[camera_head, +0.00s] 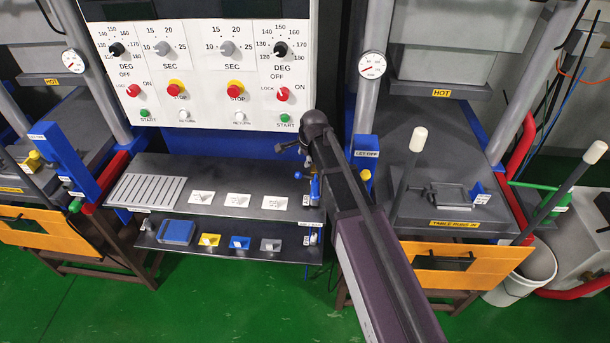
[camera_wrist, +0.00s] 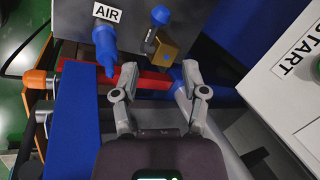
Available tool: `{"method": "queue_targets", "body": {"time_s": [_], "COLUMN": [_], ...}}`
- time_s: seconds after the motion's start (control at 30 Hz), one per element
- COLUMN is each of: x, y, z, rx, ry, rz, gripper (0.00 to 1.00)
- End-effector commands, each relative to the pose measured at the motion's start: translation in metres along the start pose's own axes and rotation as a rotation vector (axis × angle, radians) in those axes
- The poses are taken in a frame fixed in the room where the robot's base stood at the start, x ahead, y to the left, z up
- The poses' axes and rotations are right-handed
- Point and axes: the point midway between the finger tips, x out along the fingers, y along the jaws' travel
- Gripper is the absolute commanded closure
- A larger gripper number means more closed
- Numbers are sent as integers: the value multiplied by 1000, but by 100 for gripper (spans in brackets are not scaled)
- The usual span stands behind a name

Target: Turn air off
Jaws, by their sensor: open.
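The air valve's blue handle (camera_wrist: 105,48) shows at the top of the wrist view, just below a white AIR label (camera_wrist: 106,12). It hangs from a grey plate with its narrow end pointing down. My gripper (camera_wrist: 160,76) is open and empty, with its two fingers spread below the plate. The handle is up and left of the left fingertip; I see no clear grip on it. A brass block (camera_wrist: 164,50) with a dark blue knob (camera_wrist: 160,16) lies ahead, between the fingers. In the head view my arm hides most of this spot.
A red bar (camera_wrist: 150,82) crosses behind the fingers. A blue beam (camera_wrist: 72,125) stands left, and a white panel marked START (camera_wrist: 290,95) stands close on the right. In the head view, a dark shelf (camera_head: 262,184) holds small labels, and the control panel (camera_head: 205,120) rises above.

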Motion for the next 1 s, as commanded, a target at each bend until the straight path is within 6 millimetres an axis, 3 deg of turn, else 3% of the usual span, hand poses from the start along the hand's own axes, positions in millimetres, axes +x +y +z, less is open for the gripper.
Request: {"method": "queue_targets", "body": {"time_s": [0.33,0.37,0.43,0.77,1.0], "x": [1,1,1,6,19], "y": [-3,-3,-3,-3,-3], "z": [15,16,17,19,19], "rx": [-17,-18,-20,-22,-22], "ry": [-6,-7,-7,-8,-8], "rz": [0,0,0,0,0], "gripper": [43,40,21,21,21]}}
